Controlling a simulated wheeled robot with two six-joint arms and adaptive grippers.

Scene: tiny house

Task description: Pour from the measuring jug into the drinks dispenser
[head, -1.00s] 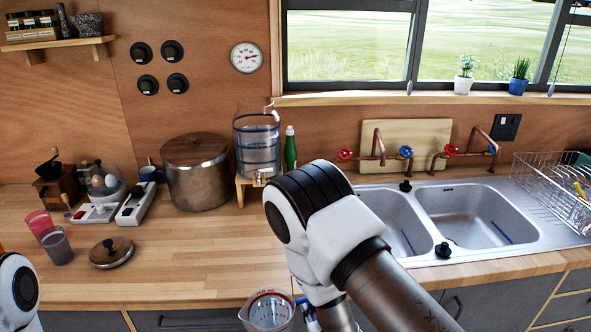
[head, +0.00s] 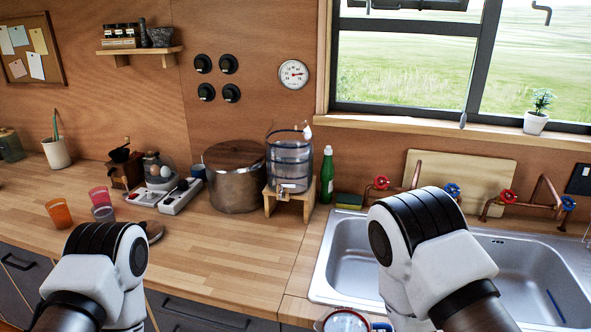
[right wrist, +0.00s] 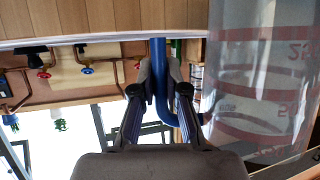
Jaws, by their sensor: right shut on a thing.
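The measuring jug (right wrist: 262,85) is clear with red markings and a blue handle (right wrist: 158,60). My right gripper (right wrist: 160,75) is shut on that handle, with a finger on either side, in the right wrist view. In the head view only the jug's rim (head: 346,321) shows at the bottom edge, in front of the counter and well below the dispenser. The drinks dispenser (head: 289,165) is a clear ribbed vessel with a tap, upright on a wooden stand (head: 290,203) at the back of the counter.
A large pot (head: 234,185) stands left of the dispenser and a green bottle (head: 326,175) right of it. A sink (head: 345,255) lies to the right. Cups (head: 59,213) and a partly hidden lid (head: 154,231) are at left. The counter's middle is clear.

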